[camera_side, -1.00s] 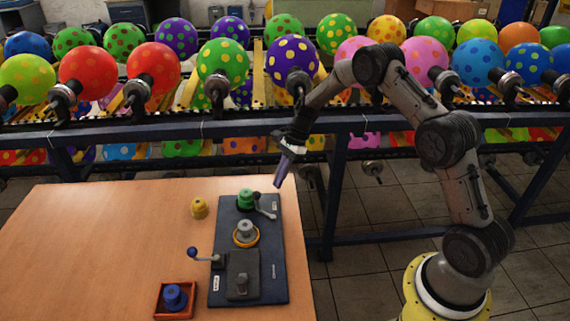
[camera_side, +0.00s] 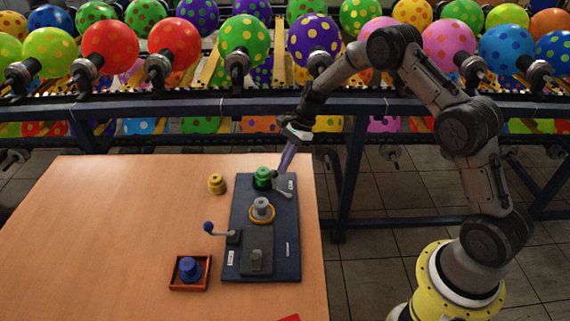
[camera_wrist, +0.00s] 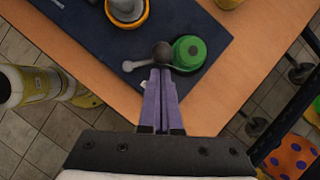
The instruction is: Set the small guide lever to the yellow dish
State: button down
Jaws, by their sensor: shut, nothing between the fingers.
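The small grey guide lever (camera_side: 283,190) is on the dark blue board (camera_side: 284,222), beside the green knob (camera_side: 262,178). In the wrist view the lever (camera_wrist: 142,63) has a dark round end against the green knob (camera_wrist: 190,52) and a thin arm pointing left. The yellow dish (camera_wrist: 118,23) is a ring around a grey knob; in the side view this dish (camera_side: 262,221) lies below the lever. My gripper (camera_side: 281,172) is shut and empty, pointing down. Its fingertips (camera_wrist: 160,72) are right by the lever's dark end; I cannot tell whether they touch.
A yellow knob (camera_side: 216,184) stands left of the board. A blue-tipped lever (camera_side: 218,231) sticks out from the board's left side. A red tray (camera_side: 174,285) holds a blue knob (camera_side: 189,267). Balloon racks stand behind; the table's left (camera_side: 90,240) is clear.

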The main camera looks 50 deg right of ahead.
jog(key=shift+w+a+n+g, duration=0.2)
jog(key=shift+a+n+g, duration=0.15)
jog(key=shift+n, duration=0.35)
jog(key=shift+w+a+n+g, duration=0.2)
jog(key=shift+a+n+g, duration=0.25)
jog(key=shift+n, duration=0.55)
jog(key=a+n, duration=0.1)
jog(key=n+g, duration=0.1)
jog(key=n, duration=0.1)
jog(key=shift+w+a+g, duration=0.1)
jog(key=shift+a+g, duration=0.2)
jog(key=shift+a, duration=0.05)
jog(key=a+n, duration=0.1)
jog(key=n, duration=0.1)
jog(key=n+g+h, duration=0.1)
jog(key=n, duration=0.1)
jog(key=shift+s+a, duration=0.2)
jog(key=shift+a, duration=0.2)
jog(key=n, duration=0.1)
jog(key=a+n+g+h, duration=0.1)
jog(key=n, duration=0.1)
jog(key=shift+s+a, duration=0.1)
jog(key=shift+s, duration=0.25)
jog(key=shift+s+d, duration=0.45)
jog(key=shift+d, duration=0.25)
